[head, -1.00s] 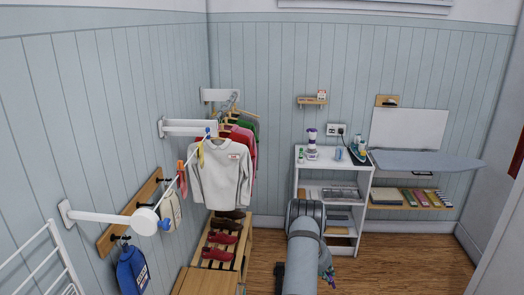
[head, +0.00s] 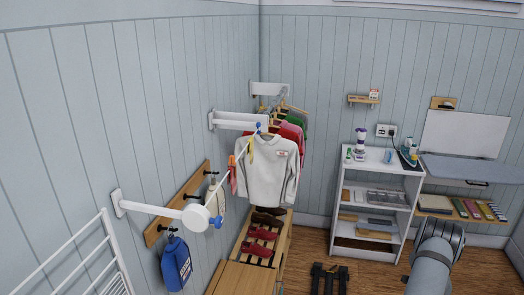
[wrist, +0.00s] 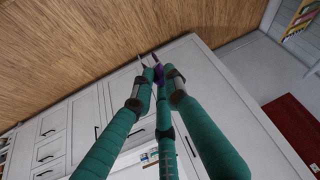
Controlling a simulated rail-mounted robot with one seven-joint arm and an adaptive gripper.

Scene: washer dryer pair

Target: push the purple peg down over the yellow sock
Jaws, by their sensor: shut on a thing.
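My gripper (wrist: 157,80) has teal fingers and is shut on the purple peg (wrist: 159,73) at its fingertips in the wrist view. The fingers partly cover the peg. The yellow sock (head: 251,149) hangs from the far part of a thin clothesline in the head view, just left of a white sweater. The gripper and purple peg cannot be made out in the head view, where only part of my arm shows at lower right. The gripper is well away from the sock, and the sock does not show in the wrist view.
The line runs from a white reel (head: 196,217) to a wall bracket (head: 240,121). A reddish-orange item (head: 232,177) hangs beside the sock. The white sweater (head: 268,171) hangs close behind. A slatted shoe bench (head: 262,243) stands below.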

